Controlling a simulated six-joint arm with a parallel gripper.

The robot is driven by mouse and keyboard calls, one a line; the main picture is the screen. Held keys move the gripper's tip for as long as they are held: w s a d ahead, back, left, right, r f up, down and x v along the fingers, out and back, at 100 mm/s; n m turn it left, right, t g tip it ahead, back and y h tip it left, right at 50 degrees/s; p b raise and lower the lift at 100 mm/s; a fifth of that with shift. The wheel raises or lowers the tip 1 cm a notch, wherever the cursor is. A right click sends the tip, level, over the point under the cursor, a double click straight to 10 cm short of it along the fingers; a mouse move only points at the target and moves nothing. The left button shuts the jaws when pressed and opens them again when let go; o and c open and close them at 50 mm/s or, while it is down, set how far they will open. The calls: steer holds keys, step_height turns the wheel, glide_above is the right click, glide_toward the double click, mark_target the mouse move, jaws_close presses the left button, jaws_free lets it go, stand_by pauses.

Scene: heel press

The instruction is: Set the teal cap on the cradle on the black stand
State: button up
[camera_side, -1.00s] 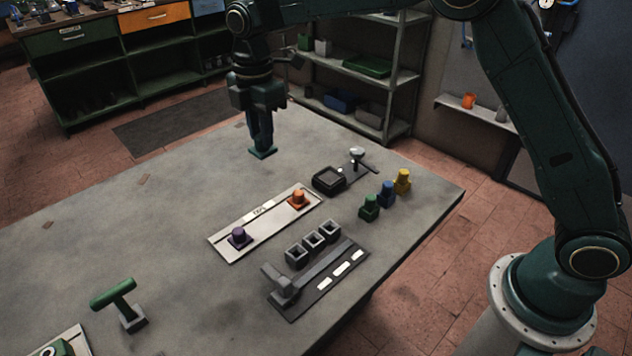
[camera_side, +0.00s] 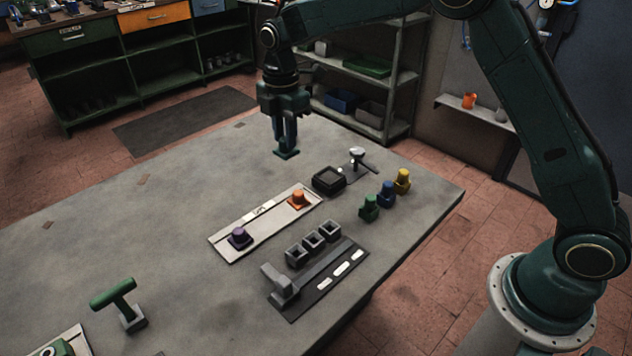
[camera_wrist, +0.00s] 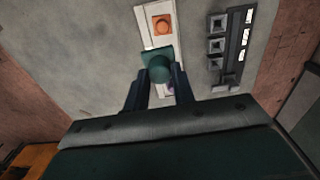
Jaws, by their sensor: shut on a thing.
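My gripper (camera_side: 284,143) is shut on the teal cap (camera_side: 287,154) and holds it above the table, behind the pale strip. In the wrist view the teal cap (camera_wrist: 157,62) sits between the fingertips of my gripper (camera_wrist: 159,76), its square flange turned toward the table. A dark plate with a short post and a pale rounded top (camera_side: 357,155) stands to the right of my gripper; it may be the black stand with the cradle, but its shape is too small to tell. A black square tray (camera_side: 329,180) lies beside it. The held cap is apart from both.
The pale strip (camera_side: 222,247) bears an orange cap (camera_side: 298,199) and a purple cap (camera_side: 239,238). Green, blue and yellow pieces (camera_side: 387,194) stand at right. Grey open boxes (camera_side: 314,241) and a dark fixture (camera_side: 284,287) lie in front.

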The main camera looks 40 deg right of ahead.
steer(key=s+d+f, duration=0.1)
steer(key=d+f, duration=0.6)
steer(key=d, duration=0.5)
steer(key=shift+s+d+f, duration=0.25)
steer(key=shift+f, duration=0.05)
steer(key=shift+f, duration=0.1)
steer(key=shift+f, duration=2.2)
steer(key=shift+f, duration=0.5)
steer(key=o, duration=1)
steer(key=shift+o, duration=0.2)
steer(key=shift+r, duration=0.1)
